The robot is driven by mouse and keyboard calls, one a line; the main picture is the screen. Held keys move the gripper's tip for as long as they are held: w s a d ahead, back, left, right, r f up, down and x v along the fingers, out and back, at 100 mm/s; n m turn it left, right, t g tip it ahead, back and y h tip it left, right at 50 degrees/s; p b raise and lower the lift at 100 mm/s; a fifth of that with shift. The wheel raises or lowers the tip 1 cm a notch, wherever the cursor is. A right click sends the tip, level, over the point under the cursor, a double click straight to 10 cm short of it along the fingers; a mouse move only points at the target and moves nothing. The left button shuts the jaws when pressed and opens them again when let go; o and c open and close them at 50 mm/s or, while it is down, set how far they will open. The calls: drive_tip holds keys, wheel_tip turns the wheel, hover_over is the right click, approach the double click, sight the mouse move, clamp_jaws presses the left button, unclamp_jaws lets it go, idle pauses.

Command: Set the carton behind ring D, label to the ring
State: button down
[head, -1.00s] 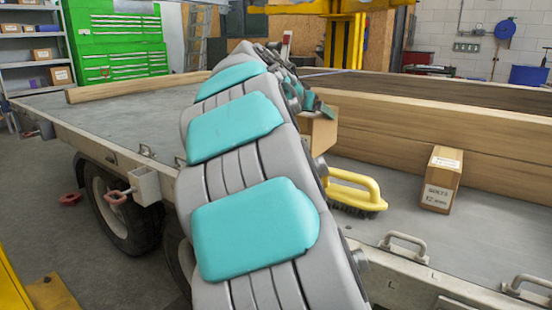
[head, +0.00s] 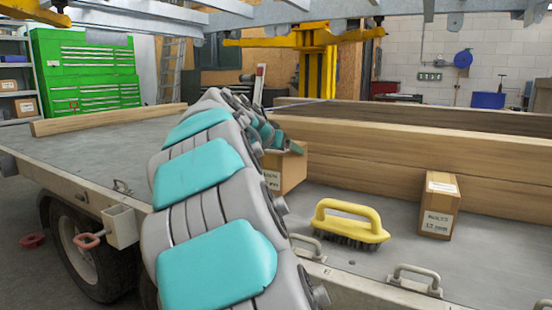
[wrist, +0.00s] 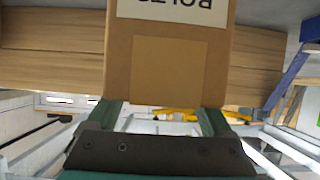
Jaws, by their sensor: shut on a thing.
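My gripper (wrist: 165,116) is shut on a brown cardboard carton (wrist: 170,65). In the wrist view the carton fills the upper middle, its white label with upside-down dark lettering at the top edge. In the head view the held carton (head: 290,172) shows beyond my arm, partly hidden by it, close to the wooden beams; whether it touches the bed cannot be told.
A yellow-handled brush (head: 347,223) lies on the bed (head: 395,255) near the rings. Another carton, labelled 12 mm (head: 438,205), stands right of it, before stacked beams (head: 390,160). Grey overhead framework (head: 200,20) crosses the top. The left bed is mostly clear.

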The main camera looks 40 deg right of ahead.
drive_tip(key=w+d+f, duration=0.3)
drive_tip(key=w+f, duration=0.1)
drive_tip(key=w, duration=0.4)
drive_tip(key=shift+d, duration=0.15)
idle(0.4)
drive_tip(key=shift+f, duration=0.1)
drive_tip(key=shift+f, duration=0.15)
unclamp_jaws()
drive_tip(key=v, duration=1.2)
